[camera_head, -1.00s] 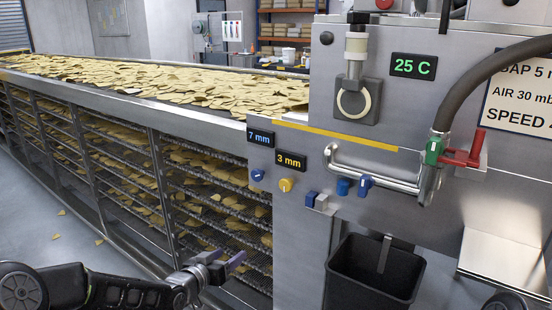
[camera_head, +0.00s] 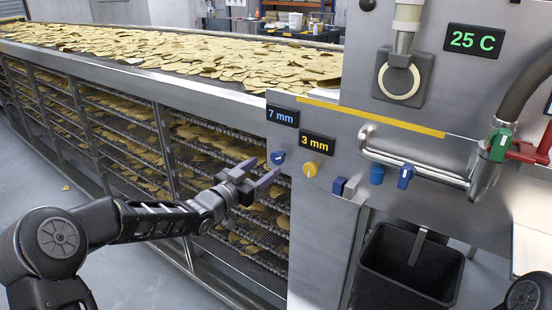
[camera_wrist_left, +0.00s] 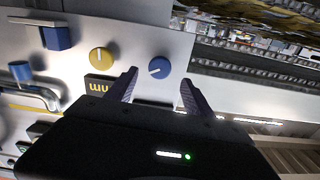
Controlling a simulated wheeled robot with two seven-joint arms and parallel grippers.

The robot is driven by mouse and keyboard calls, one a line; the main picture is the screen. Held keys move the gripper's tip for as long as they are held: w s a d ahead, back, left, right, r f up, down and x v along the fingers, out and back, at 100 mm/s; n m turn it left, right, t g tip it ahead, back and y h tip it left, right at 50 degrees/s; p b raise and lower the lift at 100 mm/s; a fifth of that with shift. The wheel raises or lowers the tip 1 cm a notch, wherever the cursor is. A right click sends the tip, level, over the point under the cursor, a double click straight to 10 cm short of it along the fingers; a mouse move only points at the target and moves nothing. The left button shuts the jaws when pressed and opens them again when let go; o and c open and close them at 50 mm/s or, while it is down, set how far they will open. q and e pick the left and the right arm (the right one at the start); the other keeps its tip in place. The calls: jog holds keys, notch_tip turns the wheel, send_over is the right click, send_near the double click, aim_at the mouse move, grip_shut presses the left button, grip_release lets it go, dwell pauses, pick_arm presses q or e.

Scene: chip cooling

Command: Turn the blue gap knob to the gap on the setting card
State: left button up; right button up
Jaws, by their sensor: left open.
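The blue gap knob (camera_head: 277,157) is on the steel panel, under a display (camera_head: 282,115) reading 7 mm in blue. In the left wrist view the blue knob (camera_wrist_left: 159,67) shows between and beyond my fingertips, apart from them. My left gripper (camera_head: 262,173) is open and empty, just left of and below the knob in the head view. Its two fingers (camera_wrist_left: 159,79) point at the panel. The setting card is almost wholly cut off at the right edge, its text unreadable now. My right gripper is out of view.
A yellow knob (camera_head: 310,169) under a 3 mm display (camera_head: 317,144) sits close beside the blue knob. A blue block (camera_head: 338,186) and bent steel pipe (camera_head: 410,165) lie further right. A black bin (camera_head: 408,265) stands below. The chip conveyor (camera_head: 150,85) is left.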

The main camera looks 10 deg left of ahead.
aim_at(276, 159)
pick_arm(q)
jog(key=p+x, duration=0.1)
jog(key=x, duration=0.6)
jog(key=shift+p, duration=0.35)
jog(key=shift+c, duration=0.3)
jog(key=shift+a, duration=0.1)
grip_shut()
jog(key=shift+n, duration=0.4)
